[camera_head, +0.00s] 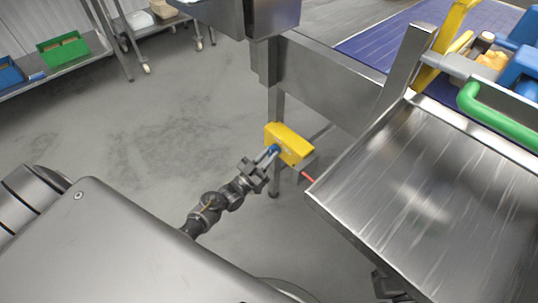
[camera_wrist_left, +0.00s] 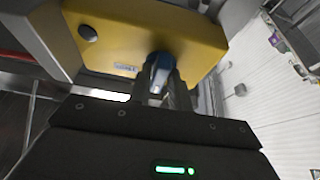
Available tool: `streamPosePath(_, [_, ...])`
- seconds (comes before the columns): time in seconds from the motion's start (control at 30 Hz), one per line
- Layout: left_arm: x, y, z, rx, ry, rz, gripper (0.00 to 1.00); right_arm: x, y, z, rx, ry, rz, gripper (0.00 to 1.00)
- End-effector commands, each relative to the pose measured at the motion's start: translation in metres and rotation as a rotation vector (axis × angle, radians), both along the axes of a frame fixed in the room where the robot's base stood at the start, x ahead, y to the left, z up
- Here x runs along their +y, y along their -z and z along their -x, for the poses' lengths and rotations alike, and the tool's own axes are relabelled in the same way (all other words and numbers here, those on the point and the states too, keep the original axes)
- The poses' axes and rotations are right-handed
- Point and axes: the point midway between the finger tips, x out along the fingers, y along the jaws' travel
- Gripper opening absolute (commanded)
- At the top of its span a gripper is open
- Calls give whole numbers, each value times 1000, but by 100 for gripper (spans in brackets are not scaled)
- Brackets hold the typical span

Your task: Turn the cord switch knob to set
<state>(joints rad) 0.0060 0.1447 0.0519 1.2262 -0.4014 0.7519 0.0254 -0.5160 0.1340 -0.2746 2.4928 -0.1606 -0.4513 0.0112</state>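The cord switch is a yellow box (camera_head: 291,143) mounted on the leg side of the steel machine frame. Its blue knob (camera_head: 273,149) faces my left gripper (camera_head: 268,156). In the left wrist view the yellow box (camera_wrist_left: 140,38) fills the top, with a dark round button on it. The blue knob (camera_wrist_left: 158,72) sits between the two dark fingers of my left gripper (camera_wrist_left: 162,86), which appear closed around it. The knob's marking is too small to read. Part of my right gripper (camera_head: 388,284) shows at the bottom, partly hidden under the steel tray.
A steel tray (camera_head: 400,170) with a raised edge stands close to the right of the switch. A red cord (camera_head: 308,180) leaves the box below. A blue conveyor belt (camera_head: 385,45) lies behind. A shelf with a green crate (camera_head: 64,50) stands far left. Floor left of the switch is clear.

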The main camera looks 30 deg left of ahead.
Motion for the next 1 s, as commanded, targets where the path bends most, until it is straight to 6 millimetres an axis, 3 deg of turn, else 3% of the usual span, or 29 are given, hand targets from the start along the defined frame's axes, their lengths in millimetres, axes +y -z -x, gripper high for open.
streamPosePath(0.13, [0, 0, 0, 0, 0, -1, 36, 0, 0, 0, 0, 0, 0, 0])
streamPosePath(0.47, [1, 2, 4, 1, 1, -2, 36, 0, 0, 0, 0, 0, -1, 0])
streamPosePath(1.0, [29, 37, 84, 2, 0, -2, 36, -3, 4, -1, 22, 8, 11, 0])
